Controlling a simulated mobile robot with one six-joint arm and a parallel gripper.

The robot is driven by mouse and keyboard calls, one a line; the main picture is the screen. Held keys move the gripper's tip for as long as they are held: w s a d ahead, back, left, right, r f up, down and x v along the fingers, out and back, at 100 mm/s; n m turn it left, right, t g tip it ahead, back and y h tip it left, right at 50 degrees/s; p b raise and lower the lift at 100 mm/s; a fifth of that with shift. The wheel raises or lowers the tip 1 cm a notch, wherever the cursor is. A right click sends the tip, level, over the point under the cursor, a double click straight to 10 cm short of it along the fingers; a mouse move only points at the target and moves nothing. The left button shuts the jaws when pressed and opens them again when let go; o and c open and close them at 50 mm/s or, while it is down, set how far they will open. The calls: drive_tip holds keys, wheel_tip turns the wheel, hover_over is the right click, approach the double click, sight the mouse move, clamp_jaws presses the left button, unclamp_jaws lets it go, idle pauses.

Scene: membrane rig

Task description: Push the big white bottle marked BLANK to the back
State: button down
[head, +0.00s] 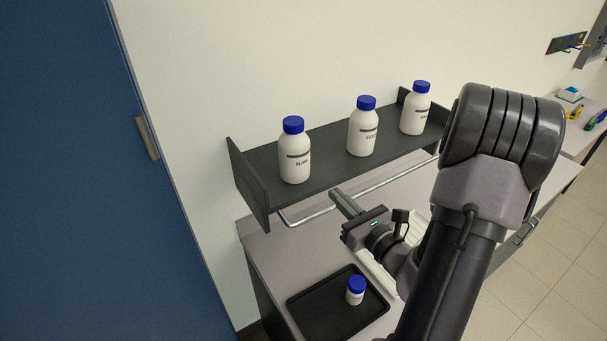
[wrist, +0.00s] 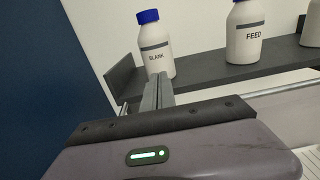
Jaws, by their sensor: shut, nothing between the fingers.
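The big white bottle marked BLANK (head: 295,160), with a blue cap, stands upright at the left end of the dark shelf (head: 330,167). It also shows in the wrist view (wrist: 155,50), just beyond the fingertips. My gripper (head: 336,194) is shut and empty, in front of the shelf and to the right of the BLANK bottle in the head view. In the wrist view the closed fingers (wrist: 157,85) overlap the bottle's lower part. I cannot tell whether they touch it; in the head view they look apart.
The bottle marked FEED (head: 363,130) and a third white bottle (head: 415,112) stand farther right on the shelf. A metal rail (head: 310,216) runs along the shelf's front. Below, a black tray (head: 315,310) holds a small blue-capped bottle (head: 355,291). A blue door (head: 60,170) is at left.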

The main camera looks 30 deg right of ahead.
sight(303, 164)
drive_tip(key=w+p, duration=0.4)
drive_tip(key=w, duration=0.7)
drive_tip(key=shift+w+p, duration=0.3)
drive_tip(key=shift+w+d, duration=0.1)
drive_tip(key=shift+w, duration=0.2)
drive_tip(key=w, duration=1.3)
drive_tip(key=shift+w+d, duration=0.2)
drive_tip(key=shift+d, duration=0.15)
